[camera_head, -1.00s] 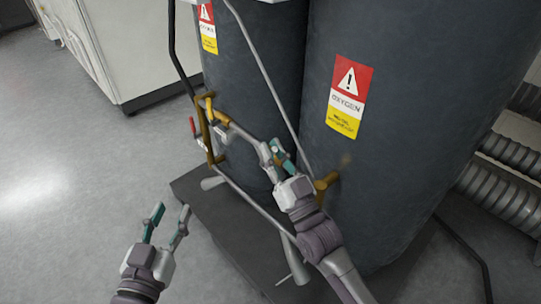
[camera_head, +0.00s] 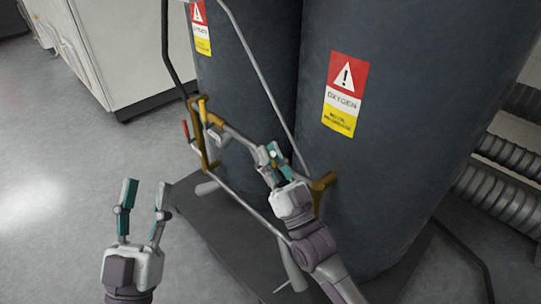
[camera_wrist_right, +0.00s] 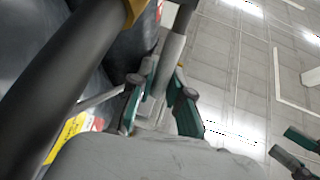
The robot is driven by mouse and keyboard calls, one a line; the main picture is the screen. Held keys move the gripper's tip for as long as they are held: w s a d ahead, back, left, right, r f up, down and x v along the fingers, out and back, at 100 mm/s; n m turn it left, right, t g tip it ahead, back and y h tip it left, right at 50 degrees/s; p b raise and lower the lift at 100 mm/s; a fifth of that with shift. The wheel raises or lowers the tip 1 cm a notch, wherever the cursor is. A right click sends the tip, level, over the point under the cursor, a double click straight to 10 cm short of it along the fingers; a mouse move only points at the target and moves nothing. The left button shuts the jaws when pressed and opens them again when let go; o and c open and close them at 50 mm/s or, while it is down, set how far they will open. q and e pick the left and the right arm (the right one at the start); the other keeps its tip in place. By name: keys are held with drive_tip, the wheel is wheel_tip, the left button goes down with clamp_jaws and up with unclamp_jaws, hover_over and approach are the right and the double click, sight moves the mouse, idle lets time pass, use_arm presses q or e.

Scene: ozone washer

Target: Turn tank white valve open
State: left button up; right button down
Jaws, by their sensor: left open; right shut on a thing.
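My right gripper (camera_head: 270,158) is at the right end of the tank's brass and grey pipework (camera_head: 238,134), in front of the dark tanks. It is shut on a pale grey-white piece, which looks like the white valve's handle; the fingers hide most of it in the head view. In the right wrist view a light grey cylinder (camera_wrist_right: 168,68) shows between the fingers of the right gripper (camera_wrist_right: 160,95). How far the valve is turned cannot be told. My left gripper (camera_head: 146,190) is open and empty, above the floor left of the tank base.
Two large dark tanks (camera_head: 390,100) with oxygen warning labels (camera_head: 345,95) stand on a dark base (camera_head: 230,235). A red handle (camera_head: 184,128) and a yellow handle (camera_head: 203,110) are on the pipework's left. Ribbed hoses (camera_head: 500,190) lie right. The left floor is clear.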

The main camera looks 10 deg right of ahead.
drive_tip(key=c, duration=1.1)
unclamp_jaws()
drive_tip(key=shift+v, duration=3.75)
drive_tip(key=shift+c, duration=0.2)
